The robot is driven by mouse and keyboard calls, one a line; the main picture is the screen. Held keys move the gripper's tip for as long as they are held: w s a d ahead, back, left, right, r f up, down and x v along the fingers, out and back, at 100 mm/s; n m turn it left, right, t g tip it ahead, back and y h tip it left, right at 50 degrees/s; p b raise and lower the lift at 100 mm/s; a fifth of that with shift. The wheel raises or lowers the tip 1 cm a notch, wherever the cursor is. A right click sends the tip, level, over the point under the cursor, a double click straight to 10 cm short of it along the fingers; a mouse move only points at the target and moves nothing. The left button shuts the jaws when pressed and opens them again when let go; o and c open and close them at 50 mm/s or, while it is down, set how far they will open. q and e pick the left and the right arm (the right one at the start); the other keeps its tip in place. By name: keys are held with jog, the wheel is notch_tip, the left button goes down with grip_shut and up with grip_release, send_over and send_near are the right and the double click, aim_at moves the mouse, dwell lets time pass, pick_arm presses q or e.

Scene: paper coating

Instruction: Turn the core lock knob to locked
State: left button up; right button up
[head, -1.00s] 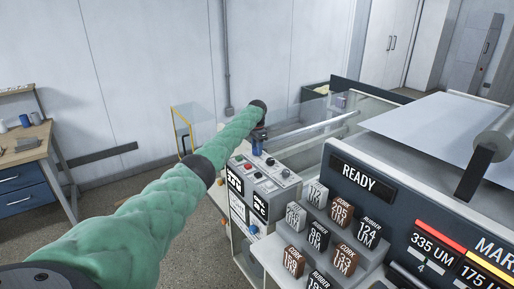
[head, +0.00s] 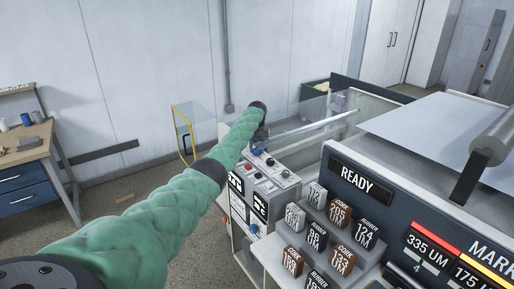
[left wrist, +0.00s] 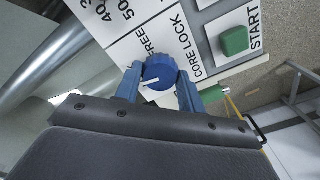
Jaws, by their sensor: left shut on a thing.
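The core lock knob (left wrist: 159,72) is a round blue knob with a white pointer line, seen in the left wrist view. It sits on a white panel beside the printed words CORE LOCK and FREE. The white line points toward the lower left of that view, toward my gripper body. My left gripper (left wrist: 160,90) is shut on the knob, with one blue finger on each side. In the head view my left gripper (head: 258,146) is at the back of the control panel (head: 262,184), and the arm and gripper hide the knob there. My right gripper is not in view.
A green START button (left wrist: 234,41) is near the knob. A metal roller (head: 305,132) runs behind the panel. Labelled blocks (head: 317,236) stand on a stepped rack in front, near the READY display (head: 357,182). A wooden workbench (head: 25,150) stands at the far left.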

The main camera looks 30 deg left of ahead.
pick_arm(q)
jog(key=shift+r+n, duration=0.25)
jog(key=shift+n, duration=0.75)
jog(key=o, duration=1)
jog(key=shift+f, duration=0.1)
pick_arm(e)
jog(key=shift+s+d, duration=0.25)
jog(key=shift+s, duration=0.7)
